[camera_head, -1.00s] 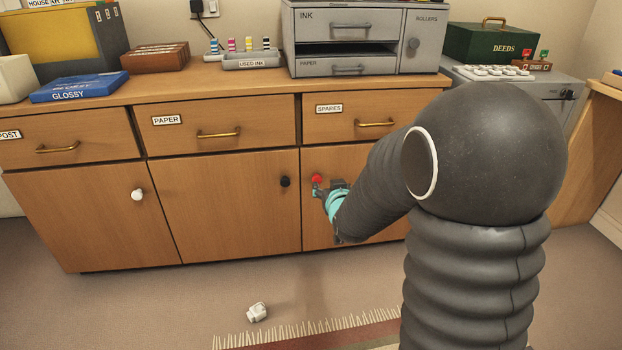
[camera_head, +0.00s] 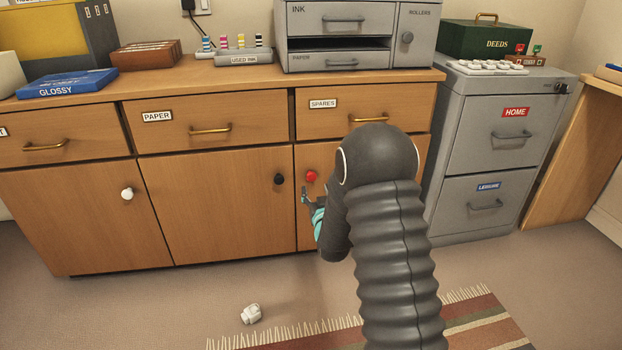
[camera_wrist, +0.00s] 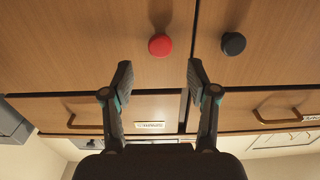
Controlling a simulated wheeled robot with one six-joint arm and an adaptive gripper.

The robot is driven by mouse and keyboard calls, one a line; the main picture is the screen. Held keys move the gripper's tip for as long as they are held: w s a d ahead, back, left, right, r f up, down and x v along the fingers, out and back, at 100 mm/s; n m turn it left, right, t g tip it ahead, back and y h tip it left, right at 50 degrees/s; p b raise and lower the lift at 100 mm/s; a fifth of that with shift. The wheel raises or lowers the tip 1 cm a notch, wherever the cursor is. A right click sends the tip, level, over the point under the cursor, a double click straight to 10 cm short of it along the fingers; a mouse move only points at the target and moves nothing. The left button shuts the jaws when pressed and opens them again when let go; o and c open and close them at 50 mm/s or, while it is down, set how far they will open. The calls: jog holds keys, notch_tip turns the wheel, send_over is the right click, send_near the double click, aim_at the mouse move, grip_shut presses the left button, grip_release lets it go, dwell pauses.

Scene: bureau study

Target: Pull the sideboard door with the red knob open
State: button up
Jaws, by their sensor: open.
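The sideboard door with the red knob (camera_head: 311,176) is the rightmost door (camera_head: 331,155), under the SPARES drawer. It looks shut, flush with its neighbour, though my arm hides much of it. My gripper (camera_head: 307,200) is just below the knob in the head view. In the wrist view my gripper (camera_wrist: 159,73) has its two fingers spread with nothing between them. The red knob (camera_wrist: 160,45) lies beyond the fingertips, roughly between their lines, and they appear apart from it.
A black knob (camera_head: 279,179) on the middle door is close to the left; it also shows in the wrist view (camera_wrist: 233,43). A grey filing cabinet (camera_head: 500,135) stands right of the sideboard. A small white object (camera_head: 251,314) and a striped rug (camera_head: 470,318) lie on the floor.

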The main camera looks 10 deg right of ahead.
aim_at(312, 178)
jog(key=w, duration=0.8)
jog(key=shift+w, duration=0.1)
grip_shut()
